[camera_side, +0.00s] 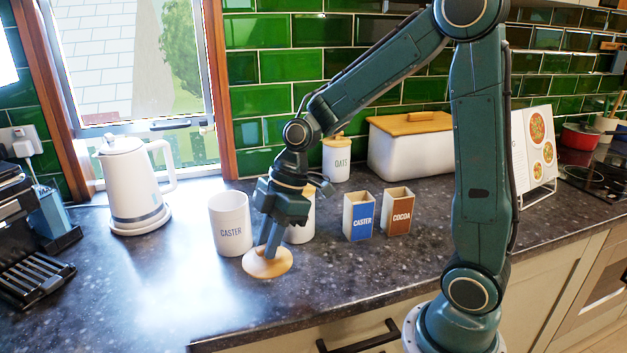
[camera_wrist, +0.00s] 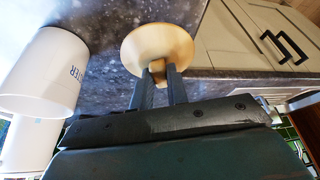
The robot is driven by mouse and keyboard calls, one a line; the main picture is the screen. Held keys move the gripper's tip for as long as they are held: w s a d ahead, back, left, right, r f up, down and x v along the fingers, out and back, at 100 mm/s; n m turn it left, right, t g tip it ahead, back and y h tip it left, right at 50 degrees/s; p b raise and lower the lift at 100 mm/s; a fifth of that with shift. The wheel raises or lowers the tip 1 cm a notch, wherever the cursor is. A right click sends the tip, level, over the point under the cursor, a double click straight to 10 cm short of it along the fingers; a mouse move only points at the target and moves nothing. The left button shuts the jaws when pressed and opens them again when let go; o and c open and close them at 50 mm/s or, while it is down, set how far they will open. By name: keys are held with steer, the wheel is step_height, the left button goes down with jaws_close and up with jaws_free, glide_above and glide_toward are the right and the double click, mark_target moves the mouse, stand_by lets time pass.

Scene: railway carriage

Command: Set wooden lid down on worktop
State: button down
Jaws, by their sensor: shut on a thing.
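The round wooden lid (camera_side: 267,264) is at the worktop's front part, in front of the white CASTER canister (camera_side: 230,226). My gripper (camera_side: 271,247) points down and is shut on the lid's knob. In the wrist view the lid (camera_wrist: 157,48) shows beyond my fingertips (camera_wrist: 160,72), with its knob between them. The lid looks level and at or very near the dark speckled worktop (camera_side: 190,290); I cannot tell whether it touches. The CASTER canister, open at the top, also shows at the left of the wrist view (camera_wrist: 42,75).
Another white canister (camera_side: 302,222) stands partly hidden behind my gripper. A blue CASTER box (camera_side: 360,220) and a brown COCOA box (camera_side: 398,212) stand to the right. A white kettle (camera_side: 130,185) is at left. The worktop's front edge is close to the lid; free worktop lies left.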

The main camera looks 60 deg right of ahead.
steer(key=shift+f, duration=0.15)
steer(key=shift+f, duration=3.1)
steer(key=shift+f, duration=0.25)
steer(key=c, duration=1.3)
jaws_free()
steer(key=shift+c, duration=0.4)
steer(key=c, duration=0.3)
steer(key=shift+d+r, duration=0.1)
steer(key=shift+r, duration=0.1)
